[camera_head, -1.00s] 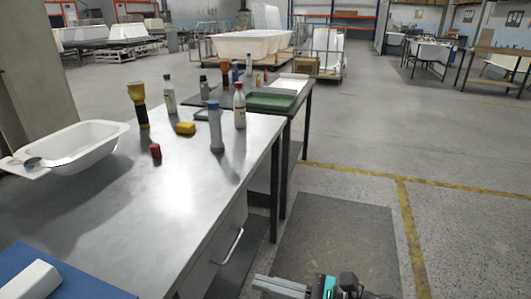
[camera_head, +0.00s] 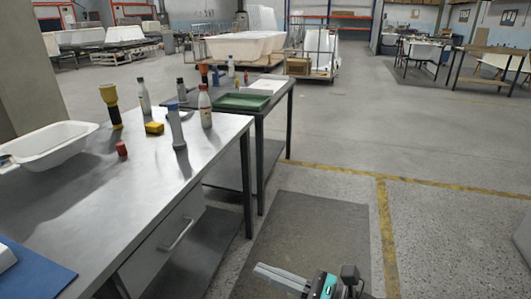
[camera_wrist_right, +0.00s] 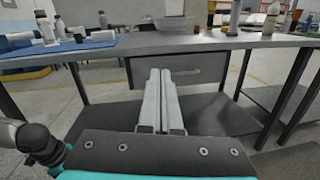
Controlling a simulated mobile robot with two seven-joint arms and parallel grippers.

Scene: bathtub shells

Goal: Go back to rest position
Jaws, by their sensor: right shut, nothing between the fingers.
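My right gripper (camera_head: 281,277) shows at the bottom of the head view, over the floor to the right of the metal table. In the right wrist view its two grey fingers (camera_wrist_right: 161,98) lie together, shut with nothing between them. They point at the table's drawer front (camera_wrist_right: 190,68) and are apart from it. My left gripper is not in view.
The metal table (camera_head: 120,205) holds a white basin (camera_head: 50,147), a yellow flashlight (camera_head: 111,105), a yellow block (camera_head: 154,128), a red object (camera_head: 121,148) and several bottles. A darker table with a green tray (camera_head: 243,101) stands behind. The floor to the right is clear.

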